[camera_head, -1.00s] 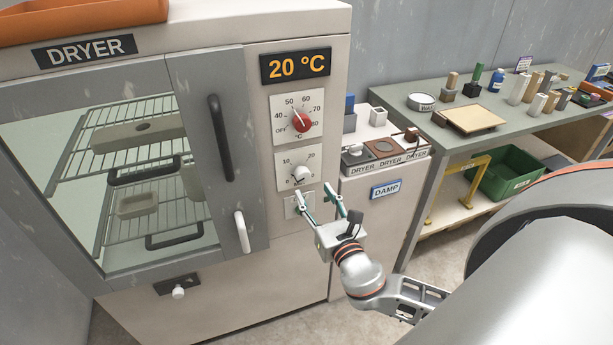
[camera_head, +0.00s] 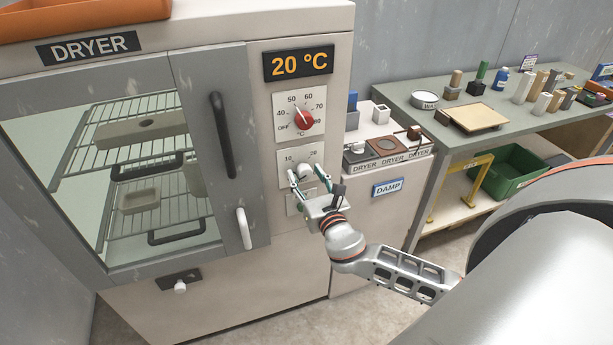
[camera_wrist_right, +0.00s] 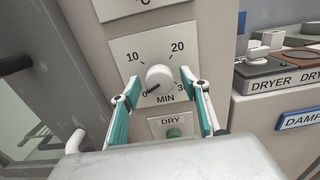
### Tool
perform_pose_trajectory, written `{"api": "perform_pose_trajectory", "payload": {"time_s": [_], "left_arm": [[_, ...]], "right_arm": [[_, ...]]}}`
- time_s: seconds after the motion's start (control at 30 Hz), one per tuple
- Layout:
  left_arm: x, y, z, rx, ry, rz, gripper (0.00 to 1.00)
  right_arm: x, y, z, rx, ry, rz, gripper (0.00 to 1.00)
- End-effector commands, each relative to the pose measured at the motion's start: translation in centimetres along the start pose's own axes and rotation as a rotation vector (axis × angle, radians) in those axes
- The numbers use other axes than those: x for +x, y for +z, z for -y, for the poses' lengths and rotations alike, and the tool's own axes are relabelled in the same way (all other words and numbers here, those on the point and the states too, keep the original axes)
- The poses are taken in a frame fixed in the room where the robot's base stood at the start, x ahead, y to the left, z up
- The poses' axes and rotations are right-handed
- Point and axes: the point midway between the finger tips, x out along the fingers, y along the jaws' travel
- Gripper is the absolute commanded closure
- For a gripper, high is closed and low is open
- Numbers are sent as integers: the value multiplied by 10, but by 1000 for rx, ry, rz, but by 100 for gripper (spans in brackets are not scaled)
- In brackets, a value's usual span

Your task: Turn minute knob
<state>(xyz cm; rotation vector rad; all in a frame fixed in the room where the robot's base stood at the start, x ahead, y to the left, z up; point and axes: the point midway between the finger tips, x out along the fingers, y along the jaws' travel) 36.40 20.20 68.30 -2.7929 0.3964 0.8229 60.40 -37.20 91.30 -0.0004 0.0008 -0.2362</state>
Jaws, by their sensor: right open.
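The minute knob (camera_wrist_right: 160,78) is a white round knob on a plate marked 10, 20 and MIN. Its dark pointer line is toward the 0 at lower left. In the head view the minute knob (camera_head: 304,170) is partly covered by my right gripper (camera_head: 308,177). In the right wrist view my right gripper (camera_wrist_right: 158,84) is open, with one finger at each side of the knob's lower part. I cannot tell whether the fingers touch it. My left gripper is not in view.
A red temperature knob (camera_head: 304,120) sits above, under the 20 °C display (camera_head: 298,63). A green DRY button (camera_wrist_right: 173,133) is below the minute knob. The dryer door handle (camera_head: 222,135) is to the left. A damp cabinet (camera_head: 375,215) stands to the right.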

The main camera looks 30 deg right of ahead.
Motion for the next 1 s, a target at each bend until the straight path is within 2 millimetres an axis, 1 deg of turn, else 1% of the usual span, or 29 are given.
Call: {"api": "perform_pose_trajectory", "payload": {"time_s": [0.1, 0.17, 0.2, 0.23, 0.27, 1.0], "left_arm": [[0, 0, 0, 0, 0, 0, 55], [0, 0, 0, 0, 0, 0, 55], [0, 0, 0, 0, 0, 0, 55], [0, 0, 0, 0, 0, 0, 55], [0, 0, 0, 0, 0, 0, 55], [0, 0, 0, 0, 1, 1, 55]], "right_arm": [[0, 0, 0, 0, 0, 0, 55], [0, 0, 0, 0, 0, 0, 70], [0, 0, 0, 0, 0, 0, 81], [0, 0, 0, 0, 0, 0, 88], [0, 0, 0, 0, 0, 0, 93], [0, 0, 0, 1, 0, 0, 93]]}}
